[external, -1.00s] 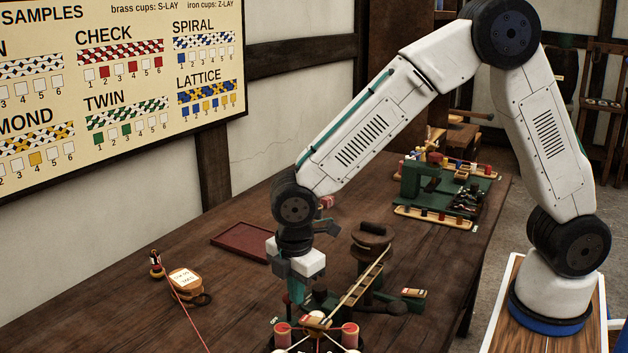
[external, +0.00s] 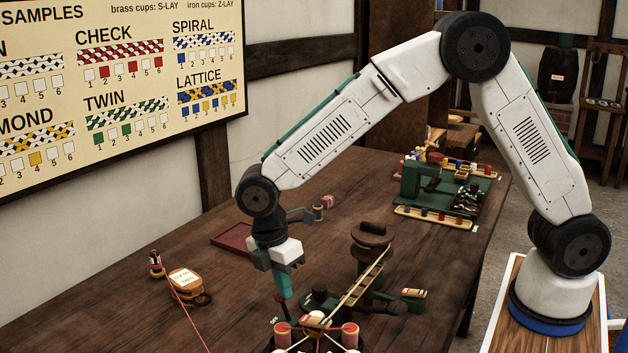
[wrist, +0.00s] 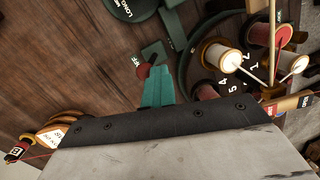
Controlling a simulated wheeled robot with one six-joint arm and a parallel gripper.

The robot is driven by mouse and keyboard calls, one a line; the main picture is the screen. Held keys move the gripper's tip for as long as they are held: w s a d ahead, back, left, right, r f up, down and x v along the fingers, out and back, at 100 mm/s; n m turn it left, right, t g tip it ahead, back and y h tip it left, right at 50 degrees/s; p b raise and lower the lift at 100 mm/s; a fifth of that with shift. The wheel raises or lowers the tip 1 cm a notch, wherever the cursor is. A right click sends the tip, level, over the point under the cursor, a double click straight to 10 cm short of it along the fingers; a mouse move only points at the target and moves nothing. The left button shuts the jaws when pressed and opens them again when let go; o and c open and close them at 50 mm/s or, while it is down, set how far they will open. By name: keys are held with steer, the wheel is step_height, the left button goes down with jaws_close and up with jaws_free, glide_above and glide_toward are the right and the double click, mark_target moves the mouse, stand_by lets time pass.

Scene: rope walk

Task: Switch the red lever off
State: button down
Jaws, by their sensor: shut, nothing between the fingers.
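The red lever's knob (wrist: 144,70) shows in the wrist view, right at the tips of my gripper (wrist: 158,73). It seems to touch the left side of the fingers, and a plate with OFF lettering (wrist: 138,60) lies beside it. In the external view my gripper (external: 285,292) points down with its teal fingers together and nothing between them. The lever's base is partly hidden.
A braiding head with bobbins (external: 317,330) stands in front, with a winding reel (external: 372,240) behind right. A tagged wooden block (external: 185,281) and red string lie left. A red tray (external: 238,236) is farther back. The table between is clear.

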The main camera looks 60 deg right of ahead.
steer(key=shift+w, duration=0.1)
step_height(320, 180, up, 10)
steer(key=w, duration=0.2)
steer(key=shift+a, duration=0.35)
steer(key=shift+w+f, duration=0.1)
steer(key=shift+f, duration=0.05)
steer(key=s+d+r+m+t, duration=0.1)
steer(key=s+d+r+m, duration=0.2)
steer(key=s+d, duration=0.6)
steer(key=s+d+r+m+t, duration=0.1)
steer(key=s+d+r+m, duration=0.2)
steer(key=s+d+m, duration=0.4)
steer(key=s+d+r+m+t, duration=0.1)
steer(key=s+d+r+m, duration=0.2)
steer(key=s+d, duration=0.9)
steer(key=s+m, duration=0.2)
steer(key=s, duration=0.3)
steer(key=shift+y, duration=0.4)
